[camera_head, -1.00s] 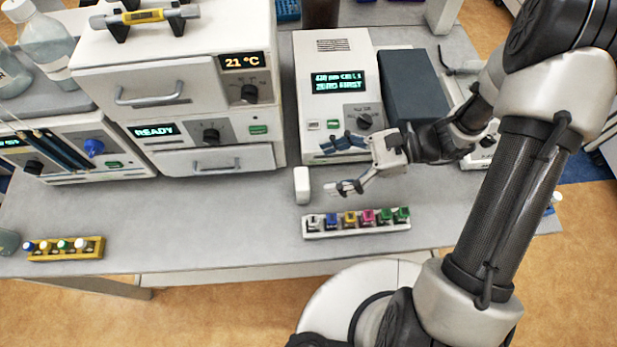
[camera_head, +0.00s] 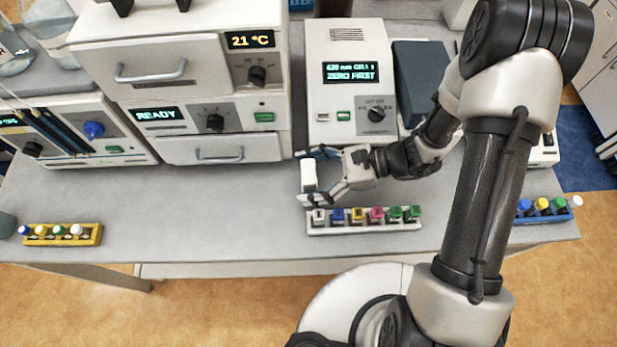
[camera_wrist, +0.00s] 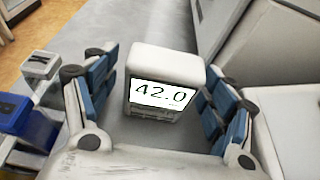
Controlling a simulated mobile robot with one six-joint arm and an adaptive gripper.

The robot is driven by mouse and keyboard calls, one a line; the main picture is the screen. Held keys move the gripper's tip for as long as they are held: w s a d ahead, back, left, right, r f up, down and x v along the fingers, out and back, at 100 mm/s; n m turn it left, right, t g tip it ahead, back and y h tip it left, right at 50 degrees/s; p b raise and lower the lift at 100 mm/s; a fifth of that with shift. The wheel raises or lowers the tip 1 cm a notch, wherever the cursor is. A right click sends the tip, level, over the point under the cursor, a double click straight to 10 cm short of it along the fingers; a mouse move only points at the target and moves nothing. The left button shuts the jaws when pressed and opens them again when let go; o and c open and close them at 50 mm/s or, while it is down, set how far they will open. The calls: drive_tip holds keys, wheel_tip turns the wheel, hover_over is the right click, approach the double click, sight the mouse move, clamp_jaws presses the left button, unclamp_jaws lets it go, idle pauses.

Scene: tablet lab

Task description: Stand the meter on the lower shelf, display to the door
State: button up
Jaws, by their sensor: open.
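The meter is a small white block (camera_head: 308,177) standing upright on the bench, in front of the ZERO FIRST instrument. In the wrist view the meter (camera_wrist: 165,62) shows a lit display reading 42.0, facing my gripper. My gripper (camera_head: 315,176) is open, with its fingers reaching to either side of the meter. In the wrist view the blue-padded fingers (camera_wrist: 160,85) stand left and right of it, with gaps showing. No lower shelf is visible; the 21 °C cabinet (camera_head: 150,67) and the READY drawer unit (camera_head: 222,150) beneath it are shut.
A white rack of colored-cap cuvettes (camera_head: 365,227) lies close in front of my gripper. The ZERO FIRST instrument (camera_head: 350,45) stands behind. A yellow vial rack (camera_head: 62,240) sits at the left front, a blue one (camera_head: 545,215) at the right.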

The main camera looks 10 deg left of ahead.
drive_tip(key=c, duration=1.3)
drive_tip(key=shift+o, duration=0.2)
drive_tip(key=shift+r, duration=0.1)
